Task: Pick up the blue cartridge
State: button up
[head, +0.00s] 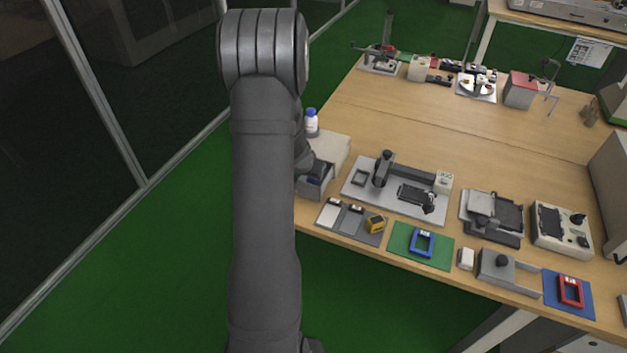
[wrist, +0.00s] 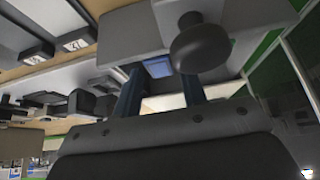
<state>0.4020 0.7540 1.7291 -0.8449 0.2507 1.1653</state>
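The blue cartridge (head: 422,243) is a small blue frame with a pale centre. It lies on a green mat (head: 401,240) near the table's front edge in the head view. My gripper (wrist: 162,88) shows in the wrist view with its two dark fingers apart and nothing visibly held. A blue patch (wrist: 158,67) shows beyond the fingers; I cannot tell what it is. In the head view my arm hides most of the gripper, which is to the left of the green mat and apart from the cartridge.
A red cartridge (head: 570,291) lies on a blue mat (head: 553,284) at the right. A bottle with blue cap (head: 312,123) stands near my arm.

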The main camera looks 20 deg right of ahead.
jog(key=shift+x, duration=1.9)
jog(key=shift+d, duration=0.15)
jog(key=shift+r, duration=0.1)
jog(key=c, duration=0.8)
jog(key=shift+o, duration=0.2)
